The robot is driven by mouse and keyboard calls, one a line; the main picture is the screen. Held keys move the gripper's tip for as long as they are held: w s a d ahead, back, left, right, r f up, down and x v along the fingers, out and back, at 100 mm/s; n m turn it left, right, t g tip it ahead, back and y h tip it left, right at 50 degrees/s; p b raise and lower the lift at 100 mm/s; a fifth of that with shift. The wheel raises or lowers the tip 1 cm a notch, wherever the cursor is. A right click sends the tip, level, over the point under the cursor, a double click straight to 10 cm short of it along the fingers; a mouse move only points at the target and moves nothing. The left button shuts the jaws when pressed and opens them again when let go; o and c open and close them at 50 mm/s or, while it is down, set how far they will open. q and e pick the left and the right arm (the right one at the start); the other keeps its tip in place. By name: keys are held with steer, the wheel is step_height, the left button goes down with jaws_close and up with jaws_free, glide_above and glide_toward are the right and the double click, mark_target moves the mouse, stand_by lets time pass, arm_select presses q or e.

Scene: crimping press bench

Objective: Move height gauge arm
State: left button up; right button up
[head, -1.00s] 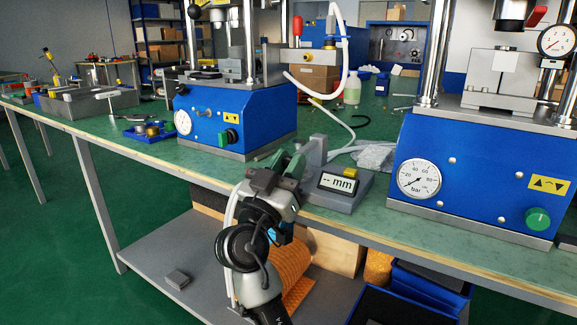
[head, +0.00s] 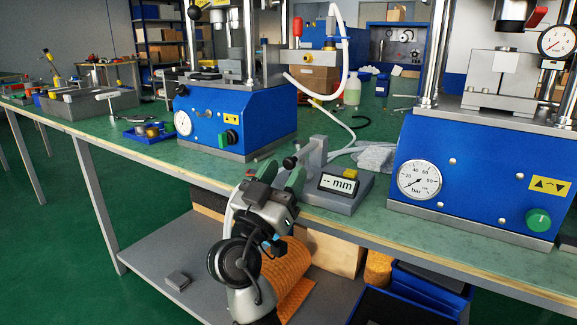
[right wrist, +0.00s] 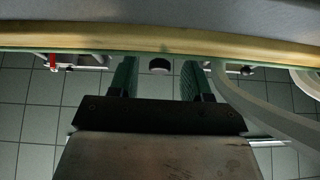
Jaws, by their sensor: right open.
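The height gauge (head: 340,203) is a grey base at the bench's front edge with a "-- mm" display (head: 340,183) and a short upright post. Its grey arm (head: 307,155) reaches left from the post and ends in a black knob (head: 289,162). My right gripper (head: 280,176) is open and empty, with green fingers just in front of and below the knob. In the right wrist view a dark round knob (right wrist: 159,65) shows between the finger tips (right wrist: 157,75), apart from both. My left gripper is not in view.
A blue press (head: 235,125) stands behind to the left, and another blue press (head: 470,175) with a bar gauge stands close on the right. White hoses (head: 347,130) lie behind the height gauge. The bench's wooden front edge (head: 390,238) runs beside my gripper.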

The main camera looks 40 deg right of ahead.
steer(key=v, duration=0.8)
steer(key=shift+a, duration=0.25)
steer(key=shift+f, duration=0.1)
